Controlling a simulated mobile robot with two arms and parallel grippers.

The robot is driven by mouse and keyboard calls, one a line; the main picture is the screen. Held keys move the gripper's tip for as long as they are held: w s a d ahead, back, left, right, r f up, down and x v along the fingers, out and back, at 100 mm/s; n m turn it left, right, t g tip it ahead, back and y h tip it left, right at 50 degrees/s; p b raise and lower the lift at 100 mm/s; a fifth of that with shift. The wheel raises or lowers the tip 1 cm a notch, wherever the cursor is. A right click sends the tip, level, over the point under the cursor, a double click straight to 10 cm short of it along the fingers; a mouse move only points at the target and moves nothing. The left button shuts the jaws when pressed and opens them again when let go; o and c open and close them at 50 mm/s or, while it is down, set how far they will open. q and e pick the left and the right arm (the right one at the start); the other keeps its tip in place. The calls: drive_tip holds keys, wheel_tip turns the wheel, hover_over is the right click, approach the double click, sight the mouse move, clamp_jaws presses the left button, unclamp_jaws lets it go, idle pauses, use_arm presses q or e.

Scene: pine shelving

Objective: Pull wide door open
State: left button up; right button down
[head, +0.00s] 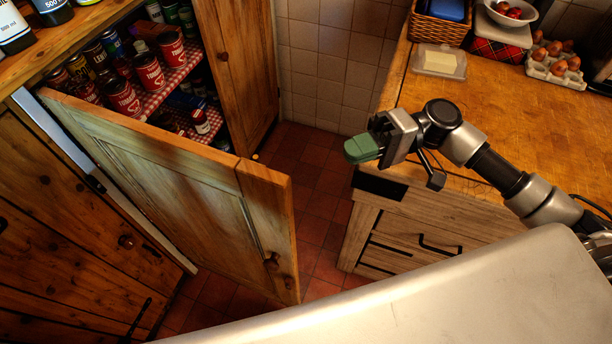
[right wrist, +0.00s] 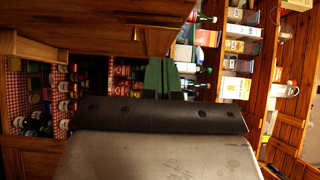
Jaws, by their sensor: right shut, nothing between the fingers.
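The wide wooden door (head: 160,170) stands partly open in the head view, swung out from the cupboard at the left. Two round knobs (head: 271,260) show near its free edge. Shelves behind it hold red cans (head: 149,74) on checked cloth. My right gripper (head: 362,149), with green fingers, is shut and empty. It is above and to the right of the door's free edge, apart from it, by the counter's left edge. In the right wrist view its green fingers (right wrist: 162,78) are together, facing stocked shelves. My left gripper is not in view.
A wooden counter (head: 480,120) fills the right, with a butter dish (head: 439,62), eggs (head: 556,65), a basket (head: 440,22) and a bowl (head: 512,12). A narrower door (head: 236,60) stands open at the back. Red tiled floor (head: 318,190) is clear between door and counter.

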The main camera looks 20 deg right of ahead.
drive_tip(key=s+a+p, duration=0.4)
drive_tip(key=a, duration=0.6)
drive_tip(key=shift+p, duration=0.3)
drive_tip(key=shift+s, duration=0.1)
